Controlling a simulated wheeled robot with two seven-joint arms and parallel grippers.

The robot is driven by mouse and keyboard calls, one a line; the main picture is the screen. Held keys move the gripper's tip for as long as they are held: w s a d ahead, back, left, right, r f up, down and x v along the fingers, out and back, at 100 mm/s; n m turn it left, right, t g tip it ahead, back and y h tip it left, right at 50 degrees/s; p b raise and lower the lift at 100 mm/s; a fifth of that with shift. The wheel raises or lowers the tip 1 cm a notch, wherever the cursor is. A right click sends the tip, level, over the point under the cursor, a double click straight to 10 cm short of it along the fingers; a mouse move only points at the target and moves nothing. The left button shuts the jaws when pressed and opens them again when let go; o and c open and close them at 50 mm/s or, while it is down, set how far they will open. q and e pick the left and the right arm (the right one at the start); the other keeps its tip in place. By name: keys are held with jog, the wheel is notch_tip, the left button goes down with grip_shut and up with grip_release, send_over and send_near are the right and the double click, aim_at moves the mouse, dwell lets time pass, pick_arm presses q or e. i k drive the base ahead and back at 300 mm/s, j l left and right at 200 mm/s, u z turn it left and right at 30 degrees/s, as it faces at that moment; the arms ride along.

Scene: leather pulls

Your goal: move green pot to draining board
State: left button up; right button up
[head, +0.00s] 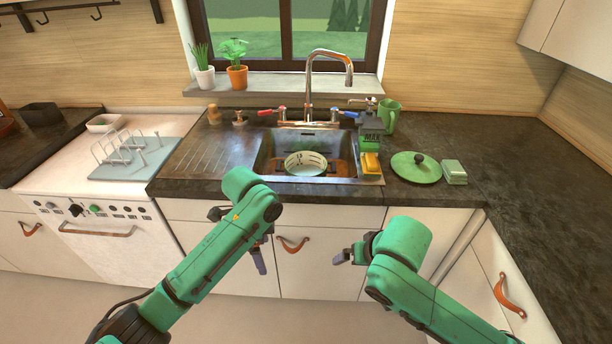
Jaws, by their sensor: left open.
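A pot (305,160) with a pale inside and a green rim sits in the steel sink (262,150); its outer side is mostly hidden. The draining board (203,158) is the grooved dark counter just left of the sink, and it is bare. My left gripper (259,256) is open and empty, low in front of the cabinet doors, below the counter edge and apart from the pot. My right gripper (343,258) is also low in front of the cabinets, right of the left one; its jaws are not clear.
The tap (310,90) arches behind. A rack (124,150) stands on the stove.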

aim_at(216, 147)
jog(key=i, duration=1.5)
